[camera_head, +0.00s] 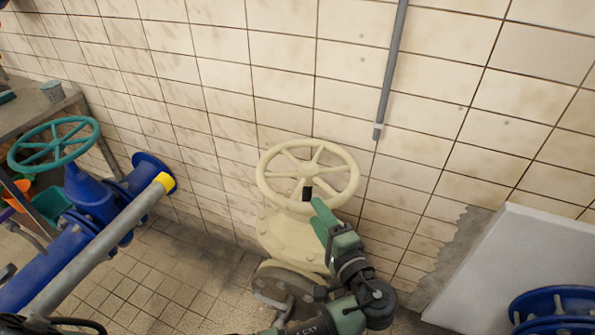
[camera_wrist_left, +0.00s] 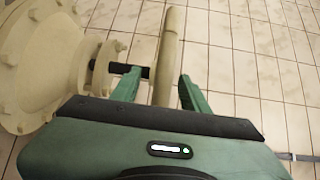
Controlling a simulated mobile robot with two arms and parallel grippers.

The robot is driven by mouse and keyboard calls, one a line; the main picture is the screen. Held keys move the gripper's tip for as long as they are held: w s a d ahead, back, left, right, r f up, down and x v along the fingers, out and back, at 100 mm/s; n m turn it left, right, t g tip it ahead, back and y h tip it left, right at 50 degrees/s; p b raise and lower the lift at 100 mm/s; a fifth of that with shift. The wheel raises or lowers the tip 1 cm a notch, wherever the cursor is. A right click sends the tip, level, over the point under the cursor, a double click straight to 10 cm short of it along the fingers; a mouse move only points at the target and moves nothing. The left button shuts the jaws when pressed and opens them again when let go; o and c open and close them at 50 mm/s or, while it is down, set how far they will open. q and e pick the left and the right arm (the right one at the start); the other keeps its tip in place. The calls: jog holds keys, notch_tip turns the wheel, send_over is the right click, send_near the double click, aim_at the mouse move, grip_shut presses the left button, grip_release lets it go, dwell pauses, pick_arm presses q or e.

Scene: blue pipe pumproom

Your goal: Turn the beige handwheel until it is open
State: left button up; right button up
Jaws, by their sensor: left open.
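The beige handwheel (camera_head: 263,180) is a spoked wheel on a beige valve body (camera_head: 285,240) in front of the tiled wall. My left gripper (camera_head: 318,203) is at the near right part of its rim in the head view. In the left wrist view the rim (camera_wrist_left: 169,45) runs between the two green fingers of my left gripper (camera_wrist_left: 160,85), with gaps on both sides. The fingers are open and not closed on it. The contact of the fingertips with the wheel is hard to tell. My right gripper is not in view.
A teal handwheel (camera_head: 53,143) on a blue valve and pipe (camera_head: 95,205) stands at the left, with a grey pipe (camera_head: 105,240) in front. A pale slanted panel (camera_head: 515,260) and a blue wheel (camera_head: 555,305) are at the lower right. A grey conduit (camera_head: 392,70) runs down the wall.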

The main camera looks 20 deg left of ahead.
aim_at(308, 172)
pick_arm(q)
jog(key=x, duration=0.1)
jog(key=p+x, duration=0.1)
jog(key=x, duration=0.3)
jog(key=shift+w+a+r, duration=0.1)
jog(key=shift+w+r, duration=0.15)
grip_shut()
jog(key=shift+f, duration=0.2)
dwell(1.2)
